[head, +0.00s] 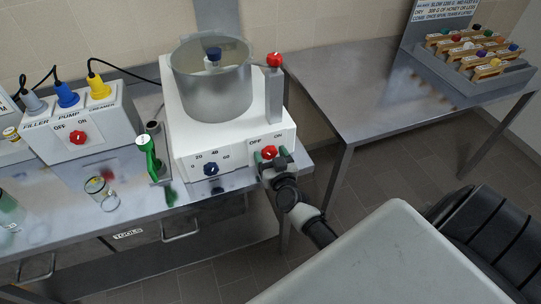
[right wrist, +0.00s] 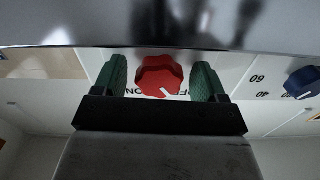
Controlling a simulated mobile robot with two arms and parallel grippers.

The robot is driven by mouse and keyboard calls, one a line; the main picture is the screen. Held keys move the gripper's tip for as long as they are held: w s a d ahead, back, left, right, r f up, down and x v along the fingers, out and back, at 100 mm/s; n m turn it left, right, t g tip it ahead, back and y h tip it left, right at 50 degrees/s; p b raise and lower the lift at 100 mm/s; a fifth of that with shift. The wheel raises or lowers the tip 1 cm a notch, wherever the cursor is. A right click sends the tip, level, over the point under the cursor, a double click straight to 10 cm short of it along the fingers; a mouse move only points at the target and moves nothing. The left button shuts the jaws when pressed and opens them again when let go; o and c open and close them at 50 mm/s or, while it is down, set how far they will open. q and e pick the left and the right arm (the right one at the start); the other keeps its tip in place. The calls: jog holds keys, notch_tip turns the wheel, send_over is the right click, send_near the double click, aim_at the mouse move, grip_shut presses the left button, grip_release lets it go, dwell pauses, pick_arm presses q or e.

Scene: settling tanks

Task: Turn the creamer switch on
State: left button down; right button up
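The creamer, a white machine (head: 180,122) with a grey drum on top, stands on the steel table; a black cord runs to it from the yellow plug marked CREAMER. Its red switch knob (head: 269,152) is on the front, under OFF and ON. In the right wrist view, upside down, the red knob (right wrist: 158,76) has its white mark toward OFF. My right gripper (head: 274,163) is at the knob. Its green-padded fingers (right wrist: 161,80) stand on either side of the knob, with small gaps visible. My left gripper is not in view.
A blue dial (head: 211,168) with numbers sits left of the switch; it also shows in the right wrist view (right wrist: 301,82). A control box with another red knob (head: 78,138) stands left.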

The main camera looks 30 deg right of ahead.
jog(key=c, duration=0.8)
jog(key=shift+c, duration=0.2)
jog(key=shift+m, duration=0.4)
jog(key=m, duration=0.2)
jog(key=shift+m, duration=0.4)
jog(key=m, duration=0.3)
jog(key=shift+a+m, duration=0.1)
jog(key=shift+m, duration=0.2)
jog(key=m+b, duration=0.1)
jog(key=m, duration=0.5)
jog(key=shift+a+r+m, duration=0.1)
jog(key=shift+r+m, duration=0.05)
jog(key=shift+m, duration=0.15)
jog(key=o, duration=0.9)
